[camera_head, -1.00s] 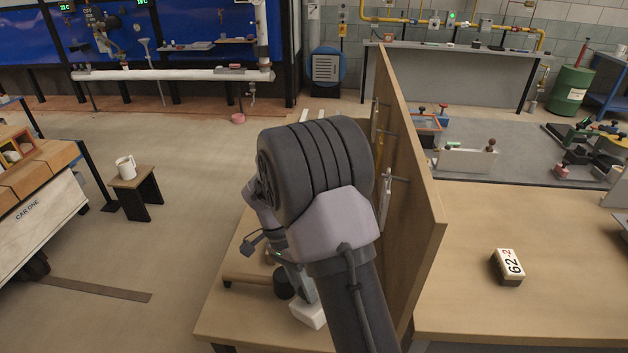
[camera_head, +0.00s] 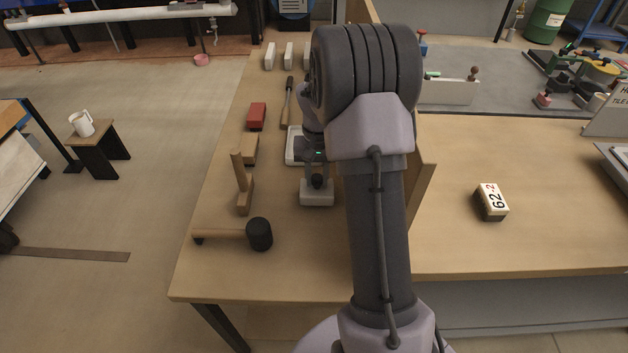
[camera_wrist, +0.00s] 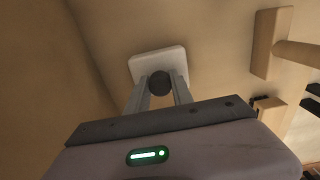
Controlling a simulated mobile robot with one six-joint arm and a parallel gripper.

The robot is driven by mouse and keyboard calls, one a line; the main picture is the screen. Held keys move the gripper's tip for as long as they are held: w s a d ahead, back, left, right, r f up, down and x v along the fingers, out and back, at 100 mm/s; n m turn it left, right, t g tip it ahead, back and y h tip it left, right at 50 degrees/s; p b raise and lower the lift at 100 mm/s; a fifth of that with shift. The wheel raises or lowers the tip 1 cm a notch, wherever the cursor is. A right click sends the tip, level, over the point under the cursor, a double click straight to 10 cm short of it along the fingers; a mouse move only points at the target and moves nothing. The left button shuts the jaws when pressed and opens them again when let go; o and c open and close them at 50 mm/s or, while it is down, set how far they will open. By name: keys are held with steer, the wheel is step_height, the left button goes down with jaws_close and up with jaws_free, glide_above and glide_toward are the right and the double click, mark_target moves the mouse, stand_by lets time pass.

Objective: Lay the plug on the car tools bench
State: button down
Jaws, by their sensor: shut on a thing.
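The plug (camera_head: 317,198) is a pale block with a dark round knob, in the middle of the head view. My gripper (camera_head: 317,180) is shut on the knob from above. In the wrist view the pale block of the plug (camera_wrist: 158,61) shows beyond the knob, between the two fingers. The plug is over the wooden bench with hand tools (camera_head: 290,275), taken here as the car tools bench. I cannot tell whether the block touches the top. My arm hides part of the bench's right side.
A mallet (camera_head: 259,235), a wooden T-shaped tool (camera_head: 243,185), a red block (camera_head: 257,116) and a white tray (camera_head: 293,148) lie around the plug. An upright wooden panel (camera_head: 424,180) borders the bench on the right. Bench top in front is clear.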

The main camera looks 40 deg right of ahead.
step_height(320, 180, down, 2)
steer(key=shift+f, duration=0.1)
steer(key=shift+s+r, duration=0.1)
steer(key=shift+r, duration=0.1)
steer(key=c, duration=1.1)
jaws_free()
